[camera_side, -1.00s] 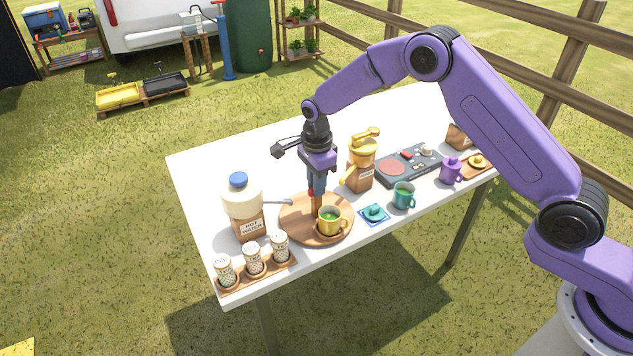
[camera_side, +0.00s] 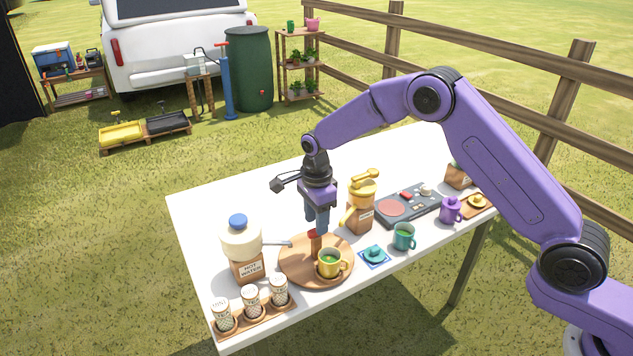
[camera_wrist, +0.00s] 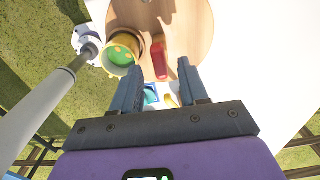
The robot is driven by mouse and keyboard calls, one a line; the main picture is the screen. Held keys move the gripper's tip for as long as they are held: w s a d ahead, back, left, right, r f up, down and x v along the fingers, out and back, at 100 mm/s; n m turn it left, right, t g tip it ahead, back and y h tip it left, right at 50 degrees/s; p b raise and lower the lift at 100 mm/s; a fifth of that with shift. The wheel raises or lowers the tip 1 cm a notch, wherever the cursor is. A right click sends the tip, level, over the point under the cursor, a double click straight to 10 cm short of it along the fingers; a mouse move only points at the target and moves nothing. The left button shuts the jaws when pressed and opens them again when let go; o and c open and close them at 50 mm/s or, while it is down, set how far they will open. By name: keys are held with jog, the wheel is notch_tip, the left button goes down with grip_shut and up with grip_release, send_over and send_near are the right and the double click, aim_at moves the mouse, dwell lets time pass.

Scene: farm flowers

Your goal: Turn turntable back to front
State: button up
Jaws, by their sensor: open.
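The turntable (camera_side: 292,267) is a round wooden disc near the left end of the white table. A yellow mug (camera_side: 329,264) with green contents stands on its front right part. A brown handle with a red top (camera_side: 315,240) stands up near the disc's middle. My gripper (camera_side: 318,230) points down just above the handle. In the wrist view its fingers (camera_wrist: 157,68) are spread and empty, with the red handle top (camera_wrist: 159,58) between their tips and the yellow mug (camera_wrist: 120,55) beside the left finger. The wooden disc (camera_wrist: 195,25) fills the top of that view.
A hot water jug (camera_side: 241,242) stands left of the turntable, its spout reaching towards it. Several shakers sit in a wooden rack (camera_side: 283,309) at the front left. A yellow-topped dispenser (camera_side: 361,205) stands close behind right. A teal mug (camera_side: 403,237) and a blue coaster (camera_side: 374,258) are right.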

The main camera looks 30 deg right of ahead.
notch_tip(320, 180, up, 16)
jog(key=shift+f, duration=0.2)
dwell(0.5)
